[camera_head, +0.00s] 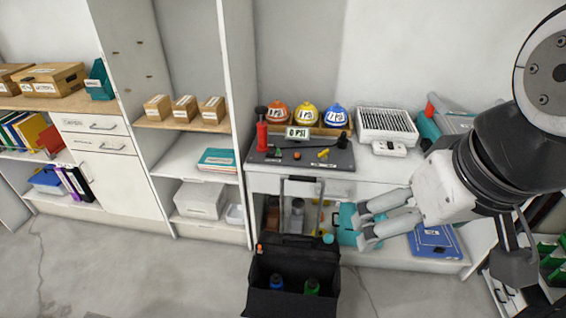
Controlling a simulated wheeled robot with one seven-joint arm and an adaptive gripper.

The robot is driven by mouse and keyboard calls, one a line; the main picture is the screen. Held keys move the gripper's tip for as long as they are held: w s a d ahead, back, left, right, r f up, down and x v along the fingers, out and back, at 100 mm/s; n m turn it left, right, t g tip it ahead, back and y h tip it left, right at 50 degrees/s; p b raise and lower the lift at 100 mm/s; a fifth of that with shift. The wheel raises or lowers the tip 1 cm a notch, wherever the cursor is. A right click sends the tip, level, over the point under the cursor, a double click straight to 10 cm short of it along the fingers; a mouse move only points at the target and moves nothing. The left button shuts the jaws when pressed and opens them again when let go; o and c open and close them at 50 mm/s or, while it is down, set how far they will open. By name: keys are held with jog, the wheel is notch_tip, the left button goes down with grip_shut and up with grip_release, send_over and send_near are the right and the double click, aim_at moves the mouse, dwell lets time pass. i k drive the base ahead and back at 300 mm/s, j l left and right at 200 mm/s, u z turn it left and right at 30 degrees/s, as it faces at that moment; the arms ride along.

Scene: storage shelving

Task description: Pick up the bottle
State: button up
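A blue bottle (276,283) and a green bottle (311,287) stand inside an open black bag-like cart (262,302) on the floor. A grey cylinder, perhaps a bottle (297,212), stands on the low shelf behind the cart handle. My gripper (361,225) points left in front of the low shelf, right of and above the cart. Its two fingers are apart with nothing visible between them.
Orange, yellow and blue hard hats (306,114) sit at the back of the counter, beside a white ribbed device (386,125). The cart's upright handle (301,179) rises near my gripper. A blue folder (434,241) lies on the low shelf. Floor is clear left of the cart.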

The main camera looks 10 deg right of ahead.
aim_at(312, 287)
jog(key=i+l+z, duration=0.1)
jog(key=l, duration=0.3)
jog(key=i+l+z, duration=0.15)
jog(key=l, duration=0.25)
jog(key=i+l+z, duration=0.1)
jog(key=l, duration=0.3)
